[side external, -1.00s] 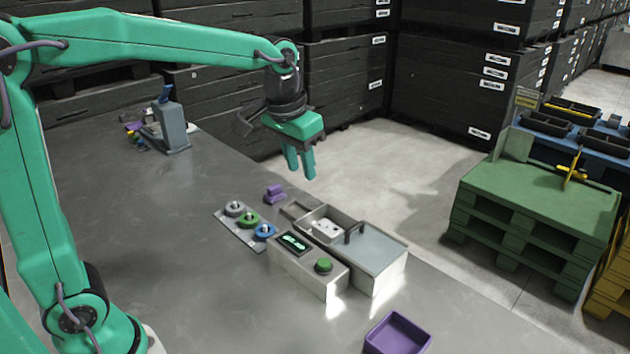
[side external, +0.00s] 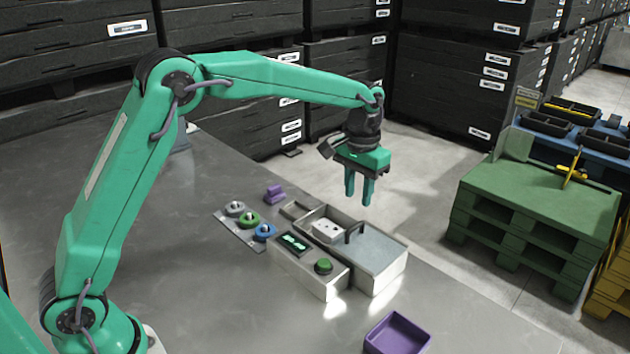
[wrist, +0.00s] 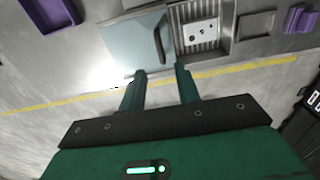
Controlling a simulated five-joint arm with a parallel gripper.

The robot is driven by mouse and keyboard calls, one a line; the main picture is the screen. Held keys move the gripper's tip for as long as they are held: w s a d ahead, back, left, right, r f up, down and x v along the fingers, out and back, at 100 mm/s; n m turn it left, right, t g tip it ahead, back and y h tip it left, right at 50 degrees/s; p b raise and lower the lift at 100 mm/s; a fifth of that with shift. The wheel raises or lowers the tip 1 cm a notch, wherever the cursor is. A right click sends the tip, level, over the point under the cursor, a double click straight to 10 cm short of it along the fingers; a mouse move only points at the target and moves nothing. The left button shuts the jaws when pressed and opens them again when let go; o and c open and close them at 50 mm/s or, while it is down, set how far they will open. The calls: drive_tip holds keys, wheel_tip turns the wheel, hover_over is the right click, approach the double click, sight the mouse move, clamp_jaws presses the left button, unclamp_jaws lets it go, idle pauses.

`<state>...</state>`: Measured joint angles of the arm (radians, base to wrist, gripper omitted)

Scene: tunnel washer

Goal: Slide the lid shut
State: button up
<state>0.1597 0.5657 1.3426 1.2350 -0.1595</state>
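The tunnel washer (side external: 385,277) is a pale open-topped box at the bench edge. Its grey-blue lid (side external: 378,253) covers the right part, and the left part is open. A dark upright handle (side external: 354,233) stands at the lid's left end; it also shows in the wrist view (wrist: 160,42). A white piece with dark spots (side external: 326,229) lies in the open part, on ribs in the wrist view. My gripper (side external: 358,203) is above and apart from the washer, near the handle, fingers pointing down. Its fingers (wrist: 160,72) are spread with nothing between them.
A plate with grey, green and blue knobs (side external: 249,220) is to the left. A purple block (side external: 275,193) is behind it. A purple tray (side external: 398,337) sits in front.

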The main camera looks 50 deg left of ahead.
sight(355, 226)
drive_tip(key=shift+f, duration=3.85)
drive_tip(key=shift+c, duration=0.4)
clamp_jaws()
